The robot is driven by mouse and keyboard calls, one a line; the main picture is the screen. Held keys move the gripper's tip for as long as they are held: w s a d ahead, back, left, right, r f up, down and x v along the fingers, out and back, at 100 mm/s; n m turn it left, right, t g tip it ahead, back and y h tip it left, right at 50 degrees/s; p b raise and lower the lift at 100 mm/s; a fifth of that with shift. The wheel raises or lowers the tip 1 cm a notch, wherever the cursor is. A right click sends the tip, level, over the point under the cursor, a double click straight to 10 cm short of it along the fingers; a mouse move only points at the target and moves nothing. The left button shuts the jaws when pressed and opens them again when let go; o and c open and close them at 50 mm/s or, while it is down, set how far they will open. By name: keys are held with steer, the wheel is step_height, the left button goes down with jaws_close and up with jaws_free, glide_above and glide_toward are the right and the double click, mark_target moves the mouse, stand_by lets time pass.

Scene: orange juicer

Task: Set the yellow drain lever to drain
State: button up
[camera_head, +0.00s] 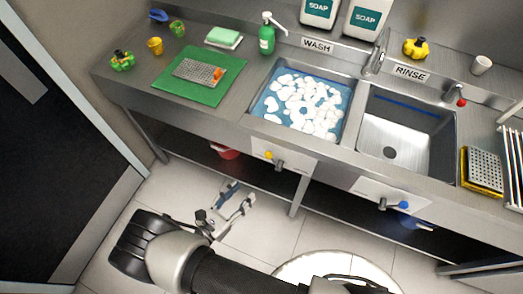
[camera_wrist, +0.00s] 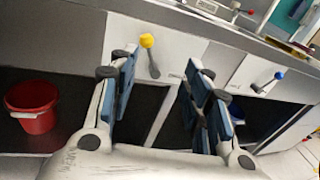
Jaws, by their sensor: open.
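The drain lever has a yellow knob (camera_head: 268,155) and a grey arm, on the white panel (camera_head: 290,152) below the wash basin. In the wrist view its yellow knob (camera_wrist: 147,41) is at the upper end of the grey arm. My gripper (camera_head: 238,197) is open and empty, below and left of the lever in the head view. In the wrist view the lever shows beyond and above the gap between my blue-padded fingers (camera_wrist: 163,95), apart from them. The wash basin (camera_head: 345,124) holds blue water with white foam. Any drain marking is too small to read.
A blue-knobbed lever (camera_head: 395,204) sits to the right, below the empty rinse sink (camera_head: 385,138). A red bucket (camera_wrist: 32,106) stands on the shelf under the counter. The counter edge (camera_head: 225,122) overhangs the lever panels. The floor around my gripper is clear.

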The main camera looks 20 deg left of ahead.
step_height(320, 180, down, 2)
steer(key=s+n+t+y, duration=0.1)
steer(key=n+y, duration=0.1)
glide_toward(274, 162)
steer(key=w+r, duration=0.3)
steer(key=w, duration=0.5)
steer(key=shift+a+r+b, duration=0.2)
steer(key=shift+a+b, duration=0.1)
steer(key=shift+c, duration=0.3)
jaws_close()
